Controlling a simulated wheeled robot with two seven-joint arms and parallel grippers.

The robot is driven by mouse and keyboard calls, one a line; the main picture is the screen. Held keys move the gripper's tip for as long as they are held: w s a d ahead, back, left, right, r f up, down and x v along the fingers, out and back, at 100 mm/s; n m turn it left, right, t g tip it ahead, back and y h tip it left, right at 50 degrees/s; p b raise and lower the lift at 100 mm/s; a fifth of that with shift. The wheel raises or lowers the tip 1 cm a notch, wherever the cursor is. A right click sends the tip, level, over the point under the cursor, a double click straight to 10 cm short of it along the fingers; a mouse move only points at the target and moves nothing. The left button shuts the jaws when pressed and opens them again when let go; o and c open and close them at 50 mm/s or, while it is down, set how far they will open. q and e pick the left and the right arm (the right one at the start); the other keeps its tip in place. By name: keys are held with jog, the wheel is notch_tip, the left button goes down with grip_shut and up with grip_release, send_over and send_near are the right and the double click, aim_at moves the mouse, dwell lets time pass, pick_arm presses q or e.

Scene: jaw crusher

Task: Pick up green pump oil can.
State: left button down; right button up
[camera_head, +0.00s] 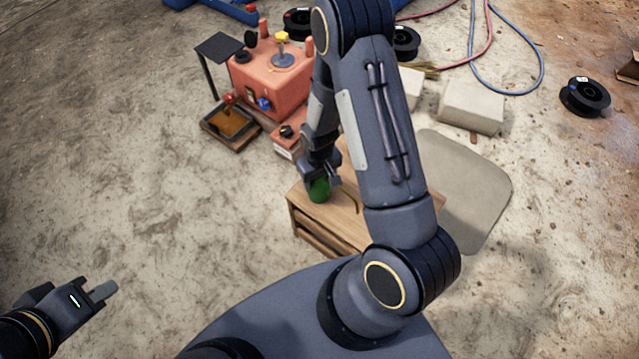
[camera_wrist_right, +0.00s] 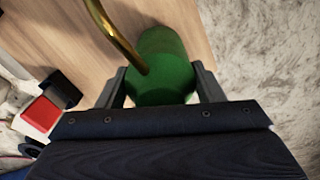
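The green pump oil can (camera_head: 319,190) stands on the wooden top of a small cabinet (camera_head: 345,222). In the right wrist view the green can (camera_wrist_right: 165,62) has a curved brass spout (camera_wrist_right: 118,38) that reaches to the upper left. My right gripper (camera_head: 322,172) is over the can, with one finger on each side of it (camera_wrist_right: 161,85). The fingers are close against its sides, but I cannot tell whether they grip it. My palm hides the near part of the can. My left gripper (camera_head: 95,289) is low at the left, away from the can, and its finger gap is unclear.
A red jaw crusher (camera_head: 272,72) stands behind the cabinet, with a tray (camera_head: 230,124) at its left. Pale blocks (camera_head: 470,107), black spools (camera_head: 585,97) and hoses (camera_head: 508,92) lie at the back right. A grey mat (camera_head: 465,190) lies right of the cabinet. The left floor is clear.

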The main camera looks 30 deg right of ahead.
jog(key=c, duration=0.6)
jog(key=shift+c, duration=0.2)
jog(key=shift+r, duration=0.1)
